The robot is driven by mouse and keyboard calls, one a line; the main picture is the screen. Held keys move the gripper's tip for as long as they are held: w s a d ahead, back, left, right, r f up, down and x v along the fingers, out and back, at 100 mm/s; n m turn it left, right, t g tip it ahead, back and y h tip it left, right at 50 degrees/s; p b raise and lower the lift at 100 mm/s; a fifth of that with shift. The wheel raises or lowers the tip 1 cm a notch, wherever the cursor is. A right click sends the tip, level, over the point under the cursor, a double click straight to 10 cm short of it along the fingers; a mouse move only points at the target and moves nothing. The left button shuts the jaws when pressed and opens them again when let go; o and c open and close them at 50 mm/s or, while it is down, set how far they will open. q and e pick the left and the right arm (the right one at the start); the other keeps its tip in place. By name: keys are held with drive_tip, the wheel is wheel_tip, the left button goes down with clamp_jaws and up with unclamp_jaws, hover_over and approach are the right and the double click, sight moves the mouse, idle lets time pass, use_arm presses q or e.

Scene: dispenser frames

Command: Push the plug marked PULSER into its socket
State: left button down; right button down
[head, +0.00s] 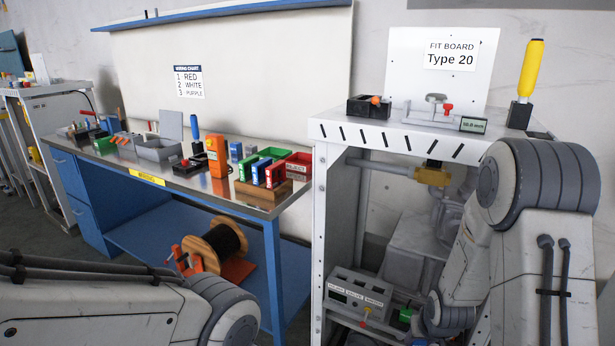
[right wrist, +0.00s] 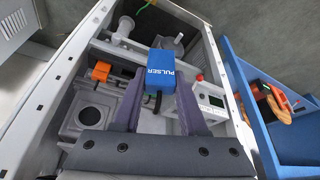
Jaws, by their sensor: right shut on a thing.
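The blue plug marked PULSER (right wrist: 160,68) is held between the two dark fingers of my right gripper (right wrist: 161,84) in the right wrist view, its lettering facing the camera. In the head view my right arm reaches down into the white dispenser frame (head: 335,220), and the plug cannot be made out there. A grey box with a row of small labels (head: 360,290) sits low inside the frame, left of my right wrist. Its labels are too small to read surely, and I cannot make out the plug's socket. My left arm shows at lower left, its gripper out of view.
An orange part (right wrist: 101,72) and grey pipework lie inside the frame near the gripper. A yellow-handled tool (head: 532,68) and a black holder (head: 368,107) stand on the frame's top. A blue workbench (head: 275,270) with coloured bins is at left, a cable reel (head: 214,246) beneath.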

drive_tip(key=w+a+n+y, duration=0.15)
drive_tip(key=w+a, duration=0.25)
drive_tip(key=a, duration=0.7)
drive_tip(key=w+p+v, duration=0.1)
drive_tip(key=p+v, duration=1.2)
drive_tip(key=v, duration=0.2)
drive_tip(key=shift+r+p, duration=0.3)
drive_tip(key=shift+r, duration=0.25)
